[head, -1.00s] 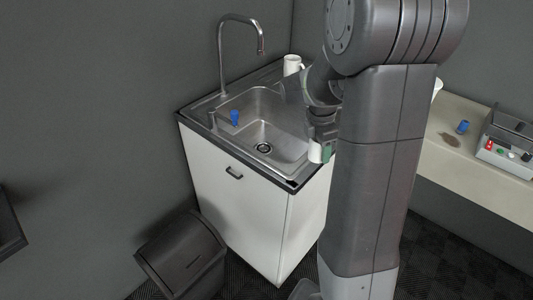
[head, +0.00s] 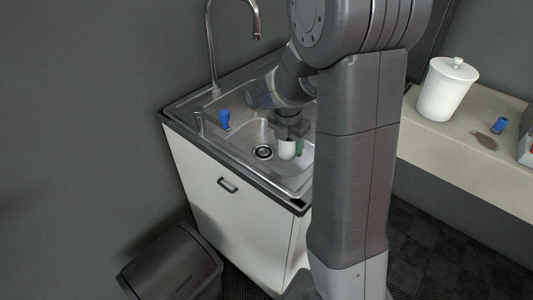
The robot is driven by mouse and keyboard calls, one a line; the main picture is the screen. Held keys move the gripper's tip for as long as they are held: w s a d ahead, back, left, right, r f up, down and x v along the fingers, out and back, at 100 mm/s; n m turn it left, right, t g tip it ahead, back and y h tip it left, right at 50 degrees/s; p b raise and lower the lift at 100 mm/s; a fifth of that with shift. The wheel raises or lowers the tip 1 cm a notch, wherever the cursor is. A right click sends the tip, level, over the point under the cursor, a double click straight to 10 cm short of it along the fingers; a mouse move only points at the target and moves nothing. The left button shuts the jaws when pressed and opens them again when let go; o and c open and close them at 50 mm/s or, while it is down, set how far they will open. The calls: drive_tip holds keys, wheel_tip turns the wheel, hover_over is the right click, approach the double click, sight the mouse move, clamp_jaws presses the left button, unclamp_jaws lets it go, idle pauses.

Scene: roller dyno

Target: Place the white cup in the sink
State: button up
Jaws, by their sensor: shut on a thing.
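My gripper (head: 291,141) points down over the basin of the metal sink (head: 221,150). It is shut on the white cup (head: 287,149), which shows just below the jaws, inside the outline of the basin and right of the drain. A small green part shows beside the cup on its right. Whether the cup touches the basin floor I cannot tell. My arm hides the right back part of the sink.
A dark bin (head: 172,268) is on the floor in front. The counter at right holds a white lidded container (head: 446,90) and a blue item (head: 499,125).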

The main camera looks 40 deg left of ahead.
drive_tip(key=shift+s+d+f, duration=0.15)
drive_tip(key=shift+d+f, duration=0.1)
drive_tip(key=shift+f, duration=0.4)
wheel_tip(320, 180, down, 10)
drive_tip(key=shift+s+f+b, duration=0.1)
drive_tip(key=shift+f+b, duration=0.05)
drive_tip(key=shift+b, duration=0.6)
drive_tip(key=shift+f, duration=0.25)
drive_tip(key=o, duration=1)
drive_tip(key=shift+r, duration=0.1)
drive_tip(key=shift+c, duration=0.2)
drive_tip(key=r, duration=0.4)
drive_tip(key=s+r+p, duration=0.1)
drive_tip(key=r, duration=0.7)
drive_tip(key=shift+s+a+r, duration=0.1)
drive_tip(key=shift+s, duration=0.3)
